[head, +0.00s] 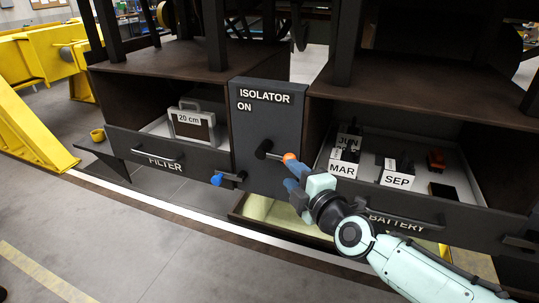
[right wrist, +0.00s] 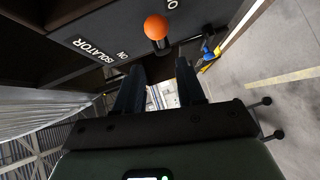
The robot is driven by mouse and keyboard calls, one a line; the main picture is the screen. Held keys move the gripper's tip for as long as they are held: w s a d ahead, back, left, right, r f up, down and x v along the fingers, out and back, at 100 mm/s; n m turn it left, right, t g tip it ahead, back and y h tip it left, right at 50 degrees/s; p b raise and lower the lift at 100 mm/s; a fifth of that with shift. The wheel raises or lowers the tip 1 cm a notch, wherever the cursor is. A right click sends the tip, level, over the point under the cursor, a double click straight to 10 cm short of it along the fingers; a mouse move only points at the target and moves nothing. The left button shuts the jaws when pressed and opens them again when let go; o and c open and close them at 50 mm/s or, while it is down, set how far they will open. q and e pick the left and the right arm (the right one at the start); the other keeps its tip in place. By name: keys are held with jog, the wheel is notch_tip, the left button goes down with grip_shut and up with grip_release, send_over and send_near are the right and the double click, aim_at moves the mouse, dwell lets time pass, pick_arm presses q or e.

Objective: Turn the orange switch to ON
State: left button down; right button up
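The orange switch (head: 289,156) is a dark lever with an orange ball knob on the dark ISOLATOR panel (head: 262,112). In the head view the lever points right, away from its pivot; the ON label is at the panel's upper left. My right gripper (head: 293,178) is just below and right of the knob. In the right wrist view, my right gripper (right wrist: 160,66) has its two fingers apart with nothing between them. The orange knob (right wrist: 156,27) shows just beyond the fingertips, roughly in line with the gap. My left gripper is not in view.
A blue-knobbed lever (head: 216,180) sticks out at the panel's lower left. An open FILTER drawer (head: 130,143) holds a case (head: 193,124). An open BATTERY drawer (head: 480,222) on the right holds labelled boxes (head: 397,174). Grey floor is free at the front left.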

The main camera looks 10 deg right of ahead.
aim_at(273, 157)
jog(key=x, duration=1.1)
jog(key=shift+w+b, duration=0.4)
jog(key=shift+c, duration=0.3)
grip_shut()
